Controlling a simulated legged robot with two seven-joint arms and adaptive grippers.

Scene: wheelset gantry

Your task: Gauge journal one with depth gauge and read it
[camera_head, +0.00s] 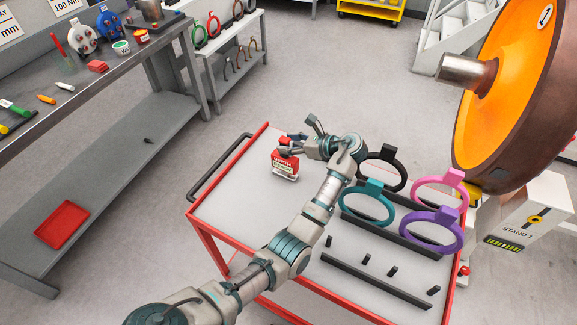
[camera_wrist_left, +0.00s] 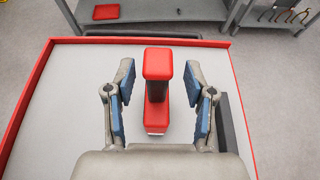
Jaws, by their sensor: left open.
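The red depth gauge (camera_head: 285,165), with a white label reading "DEPTH", stands upright on the white top of the red-framed cart (camera_head: 230,205). In the left wrist view the depth gauge (camera_wrist_left: 157,65) stands between the two blue-padded fingers. My left gripper (camera_head: 298,147) is open around the gauge, with a gap on each side (camera_wrist_left: 160,105). The journal (camera_head: 466,71) is a grey metal stub sticking out of the large orange and brown wheel (camera_head: 510,90), marked "1", at the upper right. My right gripper is not in view.
Black, teal (camera_head: 367,203), pink (camera_head: 440,188) and purple (camera_head: 431,230) ring gauges stand in racks on the cart's right side. A white stand (camera_head: 530,215) labelled "STAND 1" is beside the wheel. A grey workbench (camera_head: 90,90) with small tools is at left. The cart's left part is mostly clear.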

